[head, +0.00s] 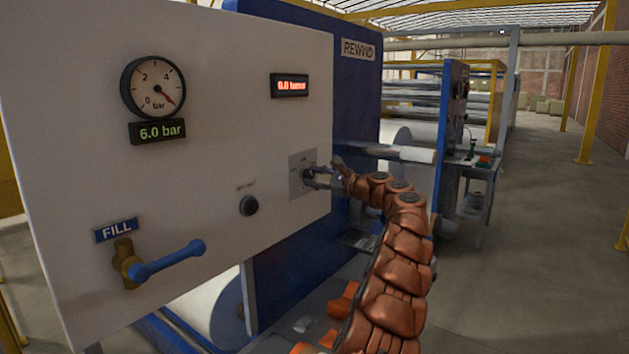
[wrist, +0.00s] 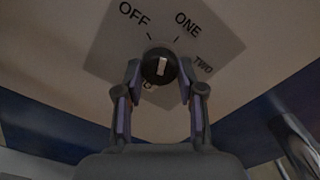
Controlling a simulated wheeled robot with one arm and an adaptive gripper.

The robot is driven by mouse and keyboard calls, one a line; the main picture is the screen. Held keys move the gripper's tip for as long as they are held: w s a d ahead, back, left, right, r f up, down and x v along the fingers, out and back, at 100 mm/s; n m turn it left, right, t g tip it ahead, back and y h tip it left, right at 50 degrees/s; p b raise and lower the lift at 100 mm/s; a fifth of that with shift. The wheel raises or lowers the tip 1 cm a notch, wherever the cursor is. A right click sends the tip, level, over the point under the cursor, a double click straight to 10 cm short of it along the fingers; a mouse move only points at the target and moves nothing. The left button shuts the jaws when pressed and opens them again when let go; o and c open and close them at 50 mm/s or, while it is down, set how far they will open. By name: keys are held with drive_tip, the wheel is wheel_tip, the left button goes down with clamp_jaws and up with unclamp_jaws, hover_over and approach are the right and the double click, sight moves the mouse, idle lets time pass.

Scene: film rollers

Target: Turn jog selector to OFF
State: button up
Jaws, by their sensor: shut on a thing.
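The jog selector (head: 308,174) is a dark round knob on a grey plate on the white panel. In the wrist view, the knob (wrist: 153,68) carries a white pointer mark that stands nearly upright, roughly between the OFF and ONE ticks; I cannot tell its exact setting. OFF (wrist: 134,14) is printed at upper left, ONE at the upper middle, TWO at the right; lettering below the knob is partly hidden by a finger. My gripper (wrist: 159,77) is shut on the knob, one finger at each side. In the head view, my gripper (head: 323,177) reaches it from the right.
A black push button (head: 249,206) sits left and below the selector. A blue-handled FILL valve (head: 165,262) juts out at lower left. A pressure gauge (head: 153,87) and a red display (head: 290,86) are higher. White rollers (head: 395,153) lie behind; open floor is at right.

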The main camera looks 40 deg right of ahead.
drive_tip(key=n+b, duration=0.1)
drive_tip(key=n, duration=0.2)
drive_tip(key=shift+f+n, duration=0.15)
drive_tip(key=shift+n, duration=0.15)
drive_tip(key=shift+n+b, duration=0.55)
drive_tip(key=shift+n, duration=0.95)
drive_tip(key=o, duration=1.1)
drive_tip(key=shift+r, duration=0.2)
drive_tip(key=shift+o, duration=0.2)
